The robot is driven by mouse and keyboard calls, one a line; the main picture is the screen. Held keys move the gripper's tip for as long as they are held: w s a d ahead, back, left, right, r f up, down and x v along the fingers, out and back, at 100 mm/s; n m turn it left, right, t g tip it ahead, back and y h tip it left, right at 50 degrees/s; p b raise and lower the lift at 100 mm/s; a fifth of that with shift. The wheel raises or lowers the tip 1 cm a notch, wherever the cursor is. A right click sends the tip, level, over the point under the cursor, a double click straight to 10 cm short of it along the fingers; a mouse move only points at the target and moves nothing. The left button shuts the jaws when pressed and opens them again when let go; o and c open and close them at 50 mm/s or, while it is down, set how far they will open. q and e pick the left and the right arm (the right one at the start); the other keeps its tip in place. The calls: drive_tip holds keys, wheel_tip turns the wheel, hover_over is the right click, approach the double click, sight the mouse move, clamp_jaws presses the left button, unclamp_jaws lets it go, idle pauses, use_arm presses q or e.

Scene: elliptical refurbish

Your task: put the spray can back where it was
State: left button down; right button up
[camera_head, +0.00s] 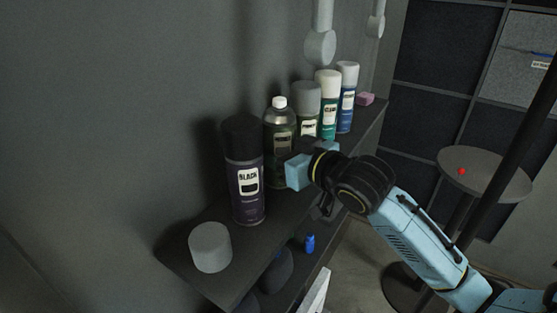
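Several cans stand upright in a row on the dark wall shelf (192,272). The nearest is a tall dark spray can (247,197) labelled BLACK. Behind it are a dark bottle (280,117) with a white cap, a grey-capped can (306,97), a white-capped green can (328,87) and a white-capped blue can (347,78). My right gripper (298,171) reaches in from the right, in front of the dark bottle's lower part and just right of the black can. I cannot tell whether it touches either. Its fingertips are not clearly visible. My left gripper is out of view.
A grey cylinder (210,247) stands at the shelf's near end. A pink block (365,99) lies at the far end. A lower shelf holds a small blue item (309,243). A round table (485,172) with a red object (462,171) stands at right.

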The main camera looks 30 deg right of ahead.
drive_tip(key=shift+f, duration=0.9)
drive_tip(key=shift+w+f, duration=0.1)
drive_tip(key=shift+w, duration=0.1)
drive_tip(key=shift+f, duration=0.15)
drive_tip(key=o, duration=1.1)
